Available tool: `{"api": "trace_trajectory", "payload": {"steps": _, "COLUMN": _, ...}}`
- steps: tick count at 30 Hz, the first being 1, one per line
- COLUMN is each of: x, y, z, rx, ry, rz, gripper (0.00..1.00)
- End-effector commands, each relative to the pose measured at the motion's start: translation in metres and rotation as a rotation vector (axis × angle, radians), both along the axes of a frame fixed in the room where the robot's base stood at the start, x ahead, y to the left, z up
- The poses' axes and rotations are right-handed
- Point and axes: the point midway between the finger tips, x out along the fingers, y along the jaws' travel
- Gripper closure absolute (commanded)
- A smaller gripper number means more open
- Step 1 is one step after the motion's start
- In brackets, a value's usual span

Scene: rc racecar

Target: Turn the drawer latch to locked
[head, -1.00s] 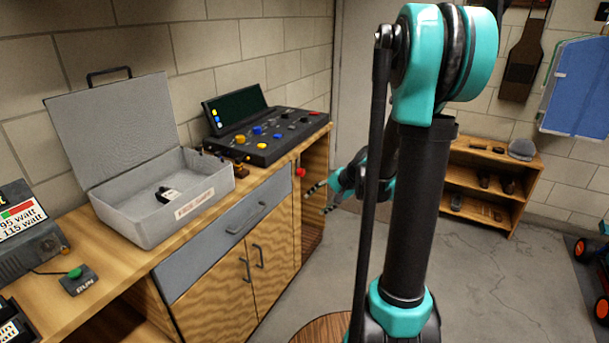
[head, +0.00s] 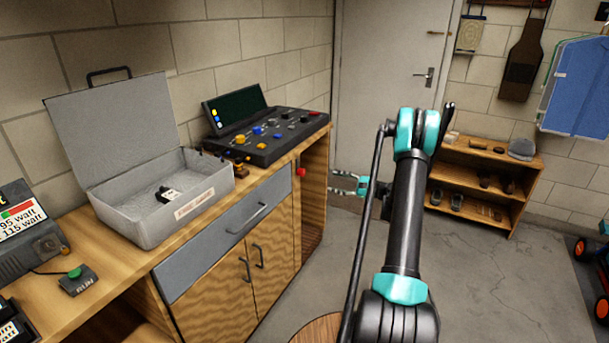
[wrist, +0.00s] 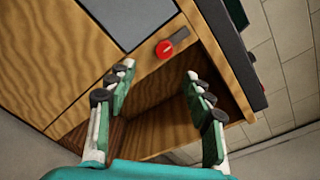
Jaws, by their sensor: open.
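The drawer latch is a red round knob (head: 301,172) on the wooden cabinet post, right of the grey drawer front (head: 225,229). In the wrist view the red knob (wrist: 165,50) has a pale line on its face and a dark grey bar at its upper right. The drawer (wrist: 130,18) looks shut. My gripper (head: 333,183) is right of the latch in the head view, with a gap between. In the wrist view my gripper (wrist: 160,71) is open and empty, and the knob appears just beyond the space between the fingertips, not touched.
An open grey case (head: 160,208) and a black control console (head: 265,135) stand on the wooden bench. An open compartment (wrist: 170,120) lies below the latch. A wooden shelf (head: 480,180) stands at the back right. The floor (head: 480,275) in front is clear.

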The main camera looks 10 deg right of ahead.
Motion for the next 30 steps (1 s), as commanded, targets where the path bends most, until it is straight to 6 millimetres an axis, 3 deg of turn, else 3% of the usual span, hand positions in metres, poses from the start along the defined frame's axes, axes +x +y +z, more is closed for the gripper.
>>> {"api": "trace_trajectory", "payload": {"steps": 6, "x": 0.005, "y": -0.016, "z": -0.012, "rx": 0.088, "ry": 0.006, "rz": -0.011, "gripper": 0.48}}
{"api": "trace_trajectory", "payload": {"steps": 11, "x": 0.011, "y": -0.007, "z": -0.013, "rx": 0.094, "ry": 0.006, "rz": -0.010, "gripper": 0.48}}
{"api": "trace_trajectory", "payload": {"steps": 30, "x": 0.082, "y": 0.091, "z": -0.013, "rx": 0.091, "ry": 0.006, "rz": -0.009, "gripper": 0.48}}
